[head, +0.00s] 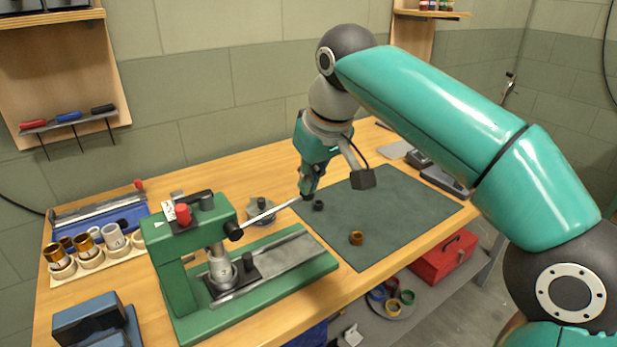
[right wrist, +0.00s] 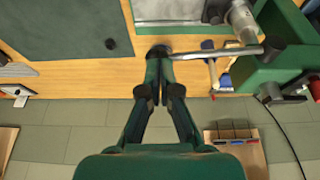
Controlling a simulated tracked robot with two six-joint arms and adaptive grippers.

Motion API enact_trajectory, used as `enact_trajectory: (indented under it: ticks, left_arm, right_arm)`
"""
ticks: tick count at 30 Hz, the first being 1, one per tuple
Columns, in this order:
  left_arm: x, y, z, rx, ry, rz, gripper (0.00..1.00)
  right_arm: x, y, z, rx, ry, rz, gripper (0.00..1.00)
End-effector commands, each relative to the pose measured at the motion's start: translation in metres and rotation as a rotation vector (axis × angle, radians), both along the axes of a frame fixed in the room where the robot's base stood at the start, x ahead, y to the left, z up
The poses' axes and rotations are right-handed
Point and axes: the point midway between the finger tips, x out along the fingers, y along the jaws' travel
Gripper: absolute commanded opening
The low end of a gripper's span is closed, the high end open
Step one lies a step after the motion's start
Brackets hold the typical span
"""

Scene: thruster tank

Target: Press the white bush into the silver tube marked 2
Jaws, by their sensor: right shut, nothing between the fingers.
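The green press (head: 178,262) stands on the bench with its lever (head: 268,216) slanting up to the right. A silver tube (head: 221,272) stands upright under its ram; I cannot read a number on it. I cannot make out the white bush; whether it sits between ram and tube is unclear. My right gripper (head: 306,194) is shut and empty, its tips at the lever's outer end. In the right wrist view the shut fingertips (right wrist: 159,58) are at the dark end of the lever (right wrist: 215,53); whether they touch is unclear. My left gripper is not in view.
A rack (head: 95,268) at the left holds gold and silver tubes. A dark ring (head: 318,205) and a brown bush (head: 356,238) lie on the green mat (head: 400,215), which is otherwise mostly clear. A blue-grey block (head: 88,318) stands at the front left.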

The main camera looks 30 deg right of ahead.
Motion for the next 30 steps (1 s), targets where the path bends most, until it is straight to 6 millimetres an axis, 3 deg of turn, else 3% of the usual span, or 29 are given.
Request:
enact_trajectory:
  ticks: [4,17,26,30]
  left_arm:
    - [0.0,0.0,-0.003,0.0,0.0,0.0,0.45]
    - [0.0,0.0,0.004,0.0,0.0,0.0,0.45]
    - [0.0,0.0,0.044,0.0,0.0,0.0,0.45]
    - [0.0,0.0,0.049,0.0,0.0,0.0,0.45]
  right_arm:
    - [0.001,-0.003,-0.014,0.047,0.006,-0.003,0.0]
    - [0.001,-0.002,-0.01,0.044,0.016,0.001,0.0]
    - [-0.005,-0.001,0.036,0.046,0.0,0.0,0.0]
    - [-0.015,-0.004,0.063,0.048,-0.008,-0.003,0.0]
